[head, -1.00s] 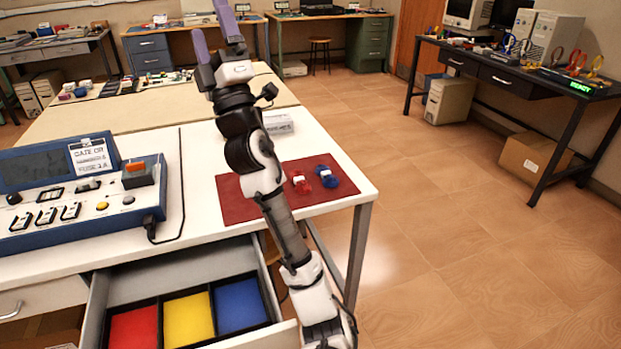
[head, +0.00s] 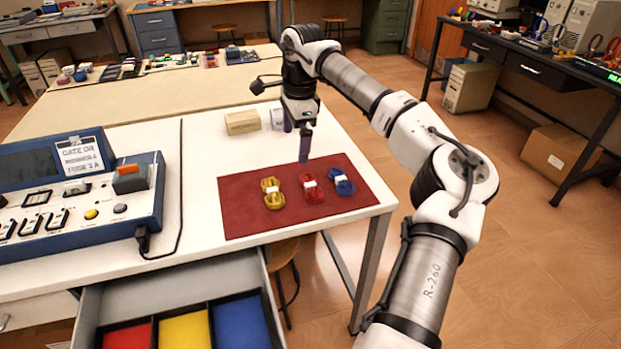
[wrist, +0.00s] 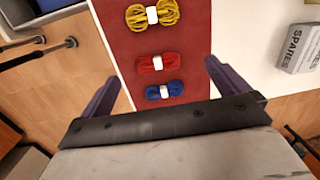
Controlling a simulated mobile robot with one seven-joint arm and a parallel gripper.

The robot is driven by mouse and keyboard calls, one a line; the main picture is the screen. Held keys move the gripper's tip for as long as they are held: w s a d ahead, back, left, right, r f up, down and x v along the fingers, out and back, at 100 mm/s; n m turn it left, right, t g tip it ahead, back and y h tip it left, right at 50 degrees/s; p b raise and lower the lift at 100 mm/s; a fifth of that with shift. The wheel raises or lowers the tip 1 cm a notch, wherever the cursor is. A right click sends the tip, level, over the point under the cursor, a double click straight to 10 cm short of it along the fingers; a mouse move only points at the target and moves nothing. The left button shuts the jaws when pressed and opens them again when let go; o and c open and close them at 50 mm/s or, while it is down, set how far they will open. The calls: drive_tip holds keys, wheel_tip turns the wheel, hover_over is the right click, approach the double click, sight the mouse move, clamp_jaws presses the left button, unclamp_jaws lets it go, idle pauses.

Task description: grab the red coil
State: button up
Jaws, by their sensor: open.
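The red coil (head: 311,187), with a white band round its middle, lies on the dark red mat (head: 240,218) on the white table, between the yellow coil (head: 272,192) and the blue coil (head: 341,182). In the wrist view the red coil (wrist: 158,64) lies beyond the blue coil (wrist: 164,91) and nearer than the yellow coil (wrist: 152,14). My gripper (head: 297,146) points down above the mat's back edge, behind the coils. Its purple fingers are apart and empty; in the wrist view they (wrist: 158,88) stand on either side of the coils.
A blue control box (head: 80,205) stands on the table's left. A tan box (head: 242,122) and a white box marked SPARES (wrist: 300,48) stand behind the mat. Below the table, an open drawer (head: 100,301) has red, yellow and blue compartments.

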drive_tip(key=d+h, duration=0.1)
drive_tip(key=d, duration=0.2)
drive_tip(key=p, duration=0.1)
hover_over(308, 184)
wheel_tip(308, 184, down, 8)
drive_tip(key=shift+s+d+r, duration=0.1)
drive_tip(key=shift+s+r, duration=0.05)
drive_tip(key=shift+r, duration=0.1)
drive_tip(key=shift+f+p, duration=0.95)
drive_tip(key=shift+f, duration=2.05)
drive_tip(key=shift+c, duration=0.4)
drive_tip(key=c, duration=0.5)
